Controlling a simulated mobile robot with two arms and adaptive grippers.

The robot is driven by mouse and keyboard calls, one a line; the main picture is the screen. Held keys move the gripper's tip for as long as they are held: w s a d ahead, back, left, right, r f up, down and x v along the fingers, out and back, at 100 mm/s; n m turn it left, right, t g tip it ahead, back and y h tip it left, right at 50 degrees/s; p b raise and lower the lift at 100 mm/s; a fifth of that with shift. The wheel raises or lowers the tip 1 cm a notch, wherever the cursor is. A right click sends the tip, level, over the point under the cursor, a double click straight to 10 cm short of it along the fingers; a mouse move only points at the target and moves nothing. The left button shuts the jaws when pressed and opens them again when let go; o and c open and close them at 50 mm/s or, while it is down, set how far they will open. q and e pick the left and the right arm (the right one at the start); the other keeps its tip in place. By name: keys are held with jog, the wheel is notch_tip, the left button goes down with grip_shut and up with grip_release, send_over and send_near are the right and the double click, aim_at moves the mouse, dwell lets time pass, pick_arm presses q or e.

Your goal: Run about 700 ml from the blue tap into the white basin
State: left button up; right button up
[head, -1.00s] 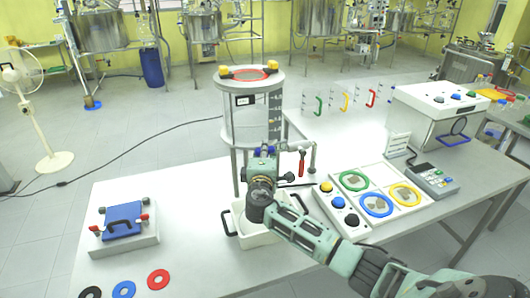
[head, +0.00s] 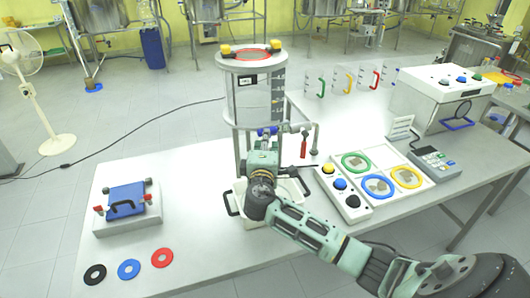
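A clear cylindrical vessel (head: 248,95) with a red ring on its lid stands in a metal frame at the middle of the table. The blue tap (head: 267,131) is at the vessel's bottom. The white basin (head: 247,222) with dark handles stands on the table below it, partly hidden by my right arm. My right gripper (head: 264,146) is in front of and just below the blue tap, above the basin. Its fingers are hidden, so I cannot tell whether it touches the tap or is open. No stream of liquid is visible. My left gripper is not in view.
A red-handled valve (head: 304,146) is right of the blue tap. A button box (head: 341,196) and a tray with coloured rings (head: 405,177) lie to the right. A blue clamped block (head: 126,200) and several flat rings are at left. Bare table lies between them.

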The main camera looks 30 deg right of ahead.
jog(key=v, duration=0.6)
jog(key=shift+s+a, duration=0.2)
jog(key=shift+s, duration=0.15)
jog(key=shift+f, duration=0.1)
